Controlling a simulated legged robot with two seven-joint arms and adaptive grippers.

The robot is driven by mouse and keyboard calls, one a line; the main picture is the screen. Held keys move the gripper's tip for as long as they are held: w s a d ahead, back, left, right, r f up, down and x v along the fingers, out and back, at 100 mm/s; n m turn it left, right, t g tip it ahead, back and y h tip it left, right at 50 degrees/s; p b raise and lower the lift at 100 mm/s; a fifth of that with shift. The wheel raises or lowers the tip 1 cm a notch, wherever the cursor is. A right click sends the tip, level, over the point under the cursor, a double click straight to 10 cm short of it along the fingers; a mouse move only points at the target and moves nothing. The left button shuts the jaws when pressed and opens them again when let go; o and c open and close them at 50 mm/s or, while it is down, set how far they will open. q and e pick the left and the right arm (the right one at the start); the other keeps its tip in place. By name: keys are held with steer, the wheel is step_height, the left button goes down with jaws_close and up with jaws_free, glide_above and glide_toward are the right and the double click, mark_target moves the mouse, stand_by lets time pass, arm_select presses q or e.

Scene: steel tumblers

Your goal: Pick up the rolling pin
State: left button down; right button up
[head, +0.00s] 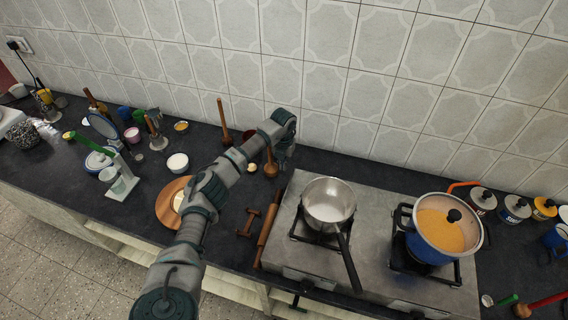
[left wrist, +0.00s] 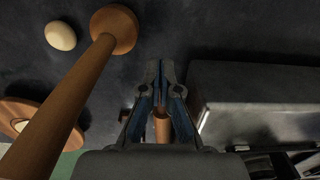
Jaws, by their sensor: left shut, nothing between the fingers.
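The rolling pin (head: 267,236) is a brown wooden stick lying on the dark counter along the left side of the steel stove. My left gripper (head: 284,160) is beyond its far end, pointing down near the stove's back left corner. In the left wrist view the left gripper's fingers (left wrist: 160,72) are together with nothing between them. A brown wooden cylinder (left wrist: 162,128), which looks like the pin, shows behind the fingers, partly hidden by them. My right gripper is in neither view.
A wooden masher (head: 270,168) stands close left of my gripper; its handle (left wrist: 68,100) looms large in the wrist view. An egg (left wrist: 60,35), a round wooden board (head: 165,208) and a small wooden tool (head: 248,222) are nearby. A saucepan (head: 328,203) sits on the stove.

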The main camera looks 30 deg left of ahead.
mark_target(284, 181)
arm_select(q)
step_height(284, 181, down, 6)
steer(key=shift+d+f, duration=0.15)
steer(key=shift+f, duration=0.05)
steer(key=shift+s+f, duration=0.15)
steer(key=shift+s, duration=0.1)
steer(key=shift+s+d+p, duration=0.15)
steer(key=shift+s+p, duration=0.1)
steer(key=shift+s, duration=0.25)
steer(key=shift+s+d+p, duration=0.15)
steer(key=shift+s+p, duration=0.05)
steer(key=shift+s, duration=0.3)
steer(key=shift+s+d, duration=0.1)
steer(key=shift+s, duration=0.5)
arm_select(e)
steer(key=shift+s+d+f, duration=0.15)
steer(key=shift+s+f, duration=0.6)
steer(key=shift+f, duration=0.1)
arm_select(q)
steer(key=shift+s, duration=0.1)
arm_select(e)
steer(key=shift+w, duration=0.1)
